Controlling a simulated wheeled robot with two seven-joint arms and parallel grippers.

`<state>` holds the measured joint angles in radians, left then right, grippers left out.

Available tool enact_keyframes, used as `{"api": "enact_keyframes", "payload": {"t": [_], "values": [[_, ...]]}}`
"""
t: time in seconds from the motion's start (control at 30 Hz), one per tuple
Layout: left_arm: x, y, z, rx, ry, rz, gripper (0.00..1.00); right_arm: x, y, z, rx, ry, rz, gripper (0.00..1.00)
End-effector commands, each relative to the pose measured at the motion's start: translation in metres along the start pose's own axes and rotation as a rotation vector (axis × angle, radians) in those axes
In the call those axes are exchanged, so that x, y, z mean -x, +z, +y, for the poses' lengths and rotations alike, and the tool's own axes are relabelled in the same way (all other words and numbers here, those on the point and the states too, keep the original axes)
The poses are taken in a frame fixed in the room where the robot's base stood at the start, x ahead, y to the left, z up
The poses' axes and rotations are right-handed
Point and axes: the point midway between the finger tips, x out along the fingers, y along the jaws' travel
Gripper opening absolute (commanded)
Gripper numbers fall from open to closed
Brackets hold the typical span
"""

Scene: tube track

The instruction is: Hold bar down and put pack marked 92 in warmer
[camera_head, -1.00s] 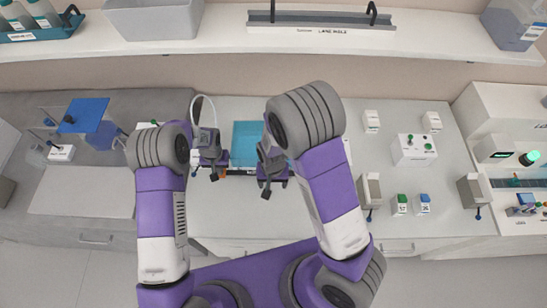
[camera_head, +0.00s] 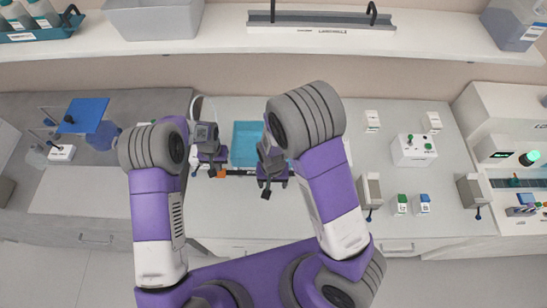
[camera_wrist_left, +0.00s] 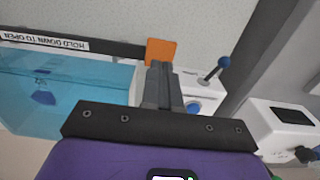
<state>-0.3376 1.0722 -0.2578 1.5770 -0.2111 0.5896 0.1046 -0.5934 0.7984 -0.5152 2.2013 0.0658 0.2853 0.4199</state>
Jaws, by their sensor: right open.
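The translucent blue box (camera_head: 246,136), which I take for the warmer, sits at the middle back of the bench. A dark bar (camera_wrist_left: 110,47) labelled "HOLD DOWN TO OPEN" runs along its edge, with an orange pad (camera_wrist_left: 161,52) at its end. My left gripper (camera_wrist_left: 158,72) has its fingers together, empty, over or against the orange pad; contact is unclear. It also shows in the head view (camera_head: 213,174). My right gripper (camera_head: 268,187) is open and empty at the box's front right. Small packs with a green top (camera_head: 401,204) and a blue top (camera_head: 424,204) stand at right; their numbers are unreadable.
A grey block with a lever (camera_head: 370,190) stands left of the packs, another (camera_head: 470,191) to their right. A white button box (camera_head: 414,150) is behind them. A blue-topped stand (camera_head: 86,115) is at left. The front centre of the bench is clear.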

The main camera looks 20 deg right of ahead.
Motion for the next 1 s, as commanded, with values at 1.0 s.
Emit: {"api": "enact_keyframes", "payload": {"t": [1.0], "values": [[0.018,0.000,0.000,0.000,0.000,0.000,0.00,0.000,0.000,0.000,0.000,0.000,0.000,0.70]]}}
